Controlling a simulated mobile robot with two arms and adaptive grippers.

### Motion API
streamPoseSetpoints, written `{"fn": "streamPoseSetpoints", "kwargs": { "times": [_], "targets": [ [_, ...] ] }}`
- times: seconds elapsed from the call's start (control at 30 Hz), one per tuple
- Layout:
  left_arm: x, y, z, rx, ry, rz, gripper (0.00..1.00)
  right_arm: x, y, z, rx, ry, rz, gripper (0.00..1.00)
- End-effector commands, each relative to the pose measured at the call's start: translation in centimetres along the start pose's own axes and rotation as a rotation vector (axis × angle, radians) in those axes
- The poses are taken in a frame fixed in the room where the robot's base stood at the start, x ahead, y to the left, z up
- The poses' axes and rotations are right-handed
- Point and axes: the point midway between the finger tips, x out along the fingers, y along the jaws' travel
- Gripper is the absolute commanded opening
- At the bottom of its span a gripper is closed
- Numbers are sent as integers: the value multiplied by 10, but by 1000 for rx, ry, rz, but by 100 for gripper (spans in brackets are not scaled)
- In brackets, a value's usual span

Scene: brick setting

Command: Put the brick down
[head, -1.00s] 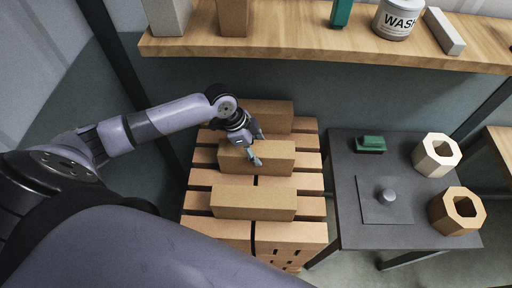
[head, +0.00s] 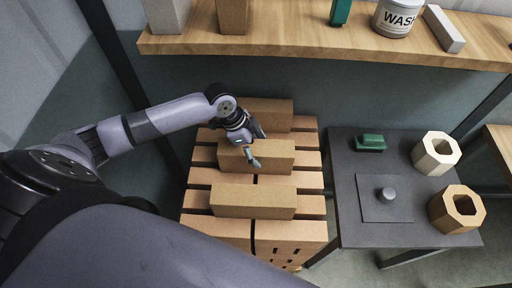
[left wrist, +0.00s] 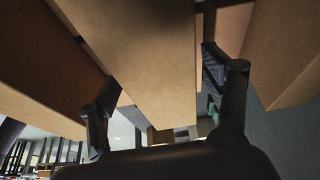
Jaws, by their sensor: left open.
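The middle brick (head: 278,158) is a tan block lying across the wooden pallet (head: 312,183), between a brick behind it and one in front. My left gripper (head: 256,148) is over this brick with its fingers open, one on the far side and one on the near side. In the left wrist view the brick (left wrist: 150,60) runs between the two spread fingers (left wrist: 165,100). A gap shows beside the right finger; contact at the left finger is unclear. The brick's underside is hidden. My right gripper is not in view.
The front brick (head: 253,202) and back brick (head: 270,115) lie close on the pallet. A shelf (head: 300,47) with several items overhangs behind. A dark table (head: 350,225) at right holds a green block (head: 370,142) and two hexagonal rings (head: 425,160) (head: 438,215).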

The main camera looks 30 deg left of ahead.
Motion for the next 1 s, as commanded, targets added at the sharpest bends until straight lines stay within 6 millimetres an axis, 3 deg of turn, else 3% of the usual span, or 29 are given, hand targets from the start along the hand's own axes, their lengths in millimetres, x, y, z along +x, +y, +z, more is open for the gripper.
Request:
{"fn": "streamPoseSetpoints", "kwargs": {
  "times": [0.17,0.4,0.6,1.0],
  "targets": [
    [-11,-1,-1,1,0,-3,73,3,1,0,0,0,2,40],
    [-51,-1,0,1,-1,-3,73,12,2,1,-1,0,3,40],
    [-74,-1,-1,1,0,-2,73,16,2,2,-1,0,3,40],
    [-78,0,-1,-1,1,0,73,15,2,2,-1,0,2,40]
  ]
}}
